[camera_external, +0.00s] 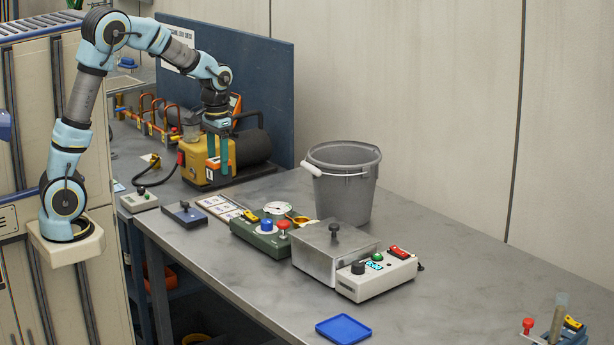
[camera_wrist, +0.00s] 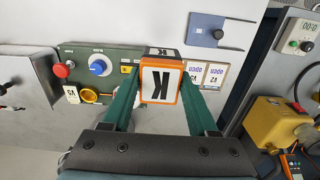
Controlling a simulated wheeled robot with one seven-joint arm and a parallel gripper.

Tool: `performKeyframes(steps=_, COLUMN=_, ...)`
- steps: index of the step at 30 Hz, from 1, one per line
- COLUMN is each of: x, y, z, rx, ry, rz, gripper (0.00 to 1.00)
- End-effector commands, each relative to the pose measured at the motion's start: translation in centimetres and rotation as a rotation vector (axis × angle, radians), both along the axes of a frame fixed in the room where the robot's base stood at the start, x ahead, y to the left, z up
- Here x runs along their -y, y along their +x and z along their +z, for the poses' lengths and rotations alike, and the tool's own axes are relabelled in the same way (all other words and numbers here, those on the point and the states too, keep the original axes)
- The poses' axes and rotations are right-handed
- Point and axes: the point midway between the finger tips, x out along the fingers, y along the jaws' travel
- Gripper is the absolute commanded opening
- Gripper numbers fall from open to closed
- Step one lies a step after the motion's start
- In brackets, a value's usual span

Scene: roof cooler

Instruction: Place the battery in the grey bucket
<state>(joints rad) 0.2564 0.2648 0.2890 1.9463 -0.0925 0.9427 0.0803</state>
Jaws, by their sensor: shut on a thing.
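The grey bucket (camera_external: 343,190) stands upright on the bench against the pale wall, its white-gripped handle hanging at the left front. My gripper (camera_external: 214,160) is left of the bucket, in front of the yellow pump machine. In the wrist view my gripper (camera_wrist: 160,95) is shut on a small block (camera_wrist: 158,82) with orange edges and a black K on a white face. The block also shows low between the green fingers in the external view (camera_external: 212,168). I cannot tell whether this block is the battery; no other thing is clearly a battery.
A green control box (camera_external: 262,240), a metal box with a knob (camera_external: 325,252) and a white switch box (camera_external: 375,277) stand in front of the bucket. The yellow pump machine (camera_external: 193,160) and blue panel (camera_external: 268,90) are behind my gripper. A blue tray (camera_external: 343,329) lies at the front edge.

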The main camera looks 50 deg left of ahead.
Motion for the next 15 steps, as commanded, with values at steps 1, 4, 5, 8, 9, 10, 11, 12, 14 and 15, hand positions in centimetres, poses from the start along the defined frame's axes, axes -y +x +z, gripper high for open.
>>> performKeyframes(steps=1, x=-0.9, y=0.1, z=0.2, rx=0.001, ry=0.000, rz=0.009, gripper=0.00)
performKeyframes(steps=4, x=-0.3, y=1.6, z=0.7, rx=0.002, ry=0.003, rz=0.061, gripper=0.00)
performKeyframes(steps=5, x=-0.2, y=2.0, z=0.9, rx=0.004, ry=0.004, rz=0.079, gripper=0.00)
performKeyframes(steps=8, x=0.1, y=3.5, z=1.4, rx=0.004, ry=0.007, rz=0.145, gripper=0.00)
performKeyframes(steps=9, x=0.2, y=4.2, z=1.7, rx=0.006, ry=0.009, rz=0.176, gripper=0.00)
performKeyframes(steps=10, x=0.3, y=4.7, z=1.9, rx=0.006, ry=0.010, rz=0.200, gripper=0.00)
performKeyframes(steps=11, x=0.4, y=5.3, z=2.1, rx=0.007, ry=0.011, rz=0.227, gripper=0.00)
performKeyframes(steps=12, x=0.6, y=6.2, z=2.3, rx=0.008, ry=0.012, rz=0.266, gripper=0.00)
performKeyframes(steps=14, x=1.0, y=7.6, z=2.8, rx=0.010, ry=0.014, rz=0.330, gripper=0.00)
performKeyframes(steps=15, x=1.3, y=8.7, z=3.2, rx=0.013, ry=0.014, rz=0.379, gripper=0.00)
